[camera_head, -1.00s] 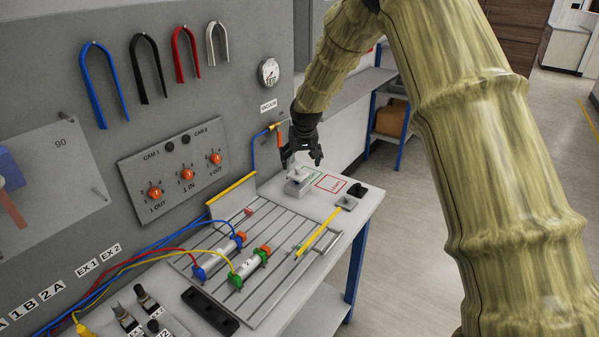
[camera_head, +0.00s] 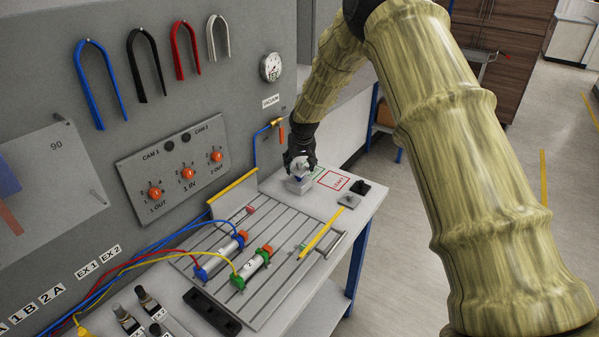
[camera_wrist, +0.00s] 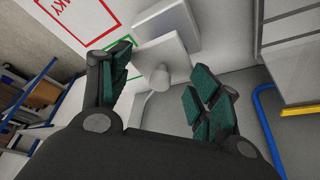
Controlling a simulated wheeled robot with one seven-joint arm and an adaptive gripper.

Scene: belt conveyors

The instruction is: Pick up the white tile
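The white tile (camera_wrist: 157,54) shows in the wrist view as a pale square plate with a small rounded knob on its near side. It is at a white block (camera_wrist: 184,22); whether they touch is unclear. My gripper (camera_wrist: 160,88) is open, with its green-padded fingers apart on either side of the knob and no visible grip on it. In the head view my gripper (camera_head: 300,166) is right above the white block (camera_head: 299,185) on the bench's far end and hides much of the tile.
Red and green outlined labels (camera_head: 334,180) lie beside the block. The panel with a blue hose (camera_head: 254,150) stands close on the left. A slotted plate with cylinders (camera_head: 285,225) is nearer.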

